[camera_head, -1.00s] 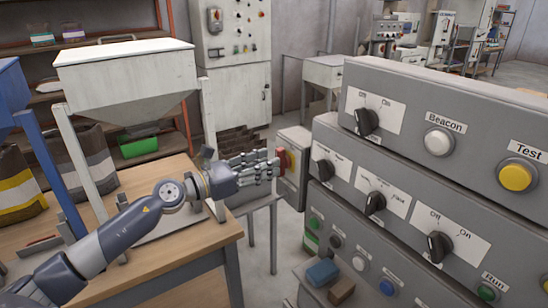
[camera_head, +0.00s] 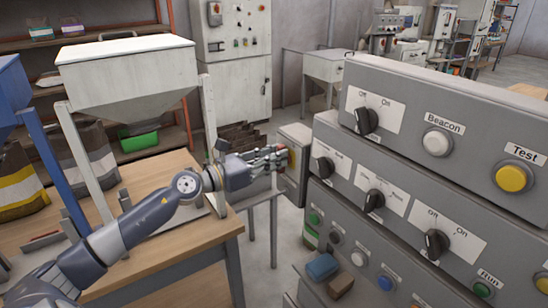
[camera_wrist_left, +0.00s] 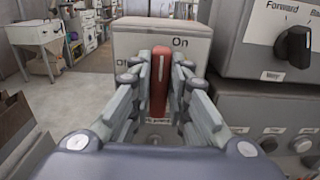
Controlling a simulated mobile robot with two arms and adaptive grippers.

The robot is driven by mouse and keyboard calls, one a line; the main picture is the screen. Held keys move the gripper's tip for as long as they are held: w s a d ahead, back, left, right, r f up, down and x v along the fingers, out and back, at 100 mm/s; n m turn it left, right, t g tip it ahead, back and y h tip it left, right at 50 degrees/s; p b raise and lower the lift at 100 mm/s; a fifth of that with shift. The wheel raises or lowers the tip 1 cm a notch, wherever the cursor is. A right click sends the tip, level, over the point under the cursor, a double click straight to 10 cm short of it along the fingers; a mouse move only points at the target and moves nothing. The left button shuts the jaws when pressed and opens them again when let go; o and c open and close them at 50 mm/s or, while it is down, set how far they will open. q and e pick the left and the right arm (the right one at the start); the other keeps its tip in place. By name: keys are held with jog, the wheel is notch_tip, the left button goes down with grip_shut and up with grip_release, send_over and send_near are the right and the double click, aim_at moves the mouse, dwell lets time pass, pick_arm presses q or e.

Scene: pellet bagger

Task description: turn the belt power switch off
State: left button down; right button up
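The belt power switch is a red handle (camera_wrist_left: 160,82) on the front of a small grey box (camera_wrist_left: 198,48). In the left wrist view the handle stands upright, with "On" at its upper right and a partly hidden label at its left. The lettering below it is mostly covered. My left gripper (camera_wrist_left: 162,66) has its fingers close against both sides of the handle and looks shut on it. In the head view the left gripper (camera_head: 282,158) reaches the box (camera_head: 296,184), and the fingers hide most of the handle. My right gripper is not in view.
A large grey control panel (camera_head: 410,150) with knobs and buttons stands just right of the switch box. A wooden table (camera_head: 180,262) with a white hopper (camera_head: 128,80) is on the left. A blue block (camera_head: 322,267) and a brown block (camera_head: 341,284) lie below the panel.

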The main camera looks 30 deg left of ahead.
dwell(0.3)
pick_arm(q)
jog(key=n+p, duration=0.3)
jog(key=n, duration=0.3)
jog(key=n+p, duration=0.3)
jog(key=n, duration=0.3)
jog(key=a+f+n+p, duration=0.1)
jog(key=n+p, duration=0.2)
jog(key=n, duration=0.2)
jog(key=shift+w+a+n, duration=0.1)
jog(key=shift+w+n, duration=0.2)
jog(key=shift+n, duration=0.1)
dwell(0.4)
jog(key=c, duration=1.5)
grip_release()
jog(key=shift+w+f, duration=0.1)
